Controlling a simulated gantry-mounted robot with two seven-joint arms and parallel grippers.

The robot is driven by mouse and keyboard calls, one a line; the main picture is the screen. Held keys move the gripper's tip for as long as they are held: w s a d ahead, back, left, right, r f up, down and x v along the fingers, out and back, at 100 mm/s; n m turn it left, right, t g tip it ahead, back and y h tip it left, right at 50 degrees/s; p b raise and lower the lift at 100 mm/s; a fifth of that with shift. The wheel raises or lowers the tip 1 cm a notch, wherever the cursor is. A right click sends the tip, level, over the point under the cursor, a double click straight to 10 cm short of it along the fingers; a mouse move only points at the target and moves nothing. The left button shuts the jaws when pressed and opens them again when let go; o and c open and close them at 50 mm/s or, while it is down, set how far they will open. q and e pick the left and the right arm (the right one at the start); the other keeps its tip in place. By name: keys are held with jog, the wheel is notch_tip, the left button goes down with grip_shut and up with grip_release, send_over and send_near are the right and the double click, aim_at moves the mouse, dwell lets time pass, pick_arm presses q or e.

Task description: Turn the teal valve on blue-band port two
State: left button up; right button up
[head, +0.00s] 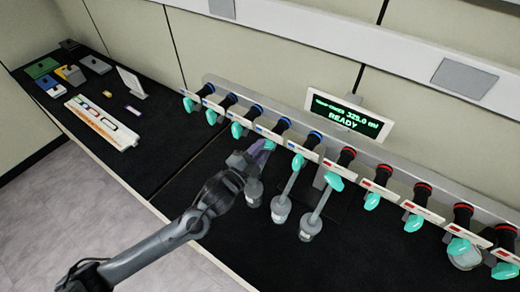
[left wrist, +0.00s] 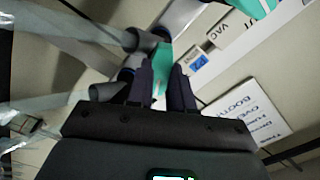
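A row of ports with teal valves runs along the grey manifold (head: 300,140); the left ports have blue bands and the right ones red bands. My left gripper (head: 259,154) is at a teal valve (head: 269,145) in the blue-band part, fourth from the left end. In the left wrist view this teal valve (left wrist: 163,72) sits between the two dark fingers (left wrist: 163,90), which look closed on its sides. A label (left wrist: 198,62) with a blue square is beside it; its number is hard to read. My right gripper is not in view.
Glass flasks (head: 281,205) hang from several ports close to my left gripper. A display (head: 346,115) reading READY stands behind the manifold. A white rack (head: 102,122) and small coloured boxes (head: 42,68) lie on the left black bench (head: 150,140), which has bare room.

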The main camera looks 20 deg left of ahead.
pick_arm(q)
grip_shut()
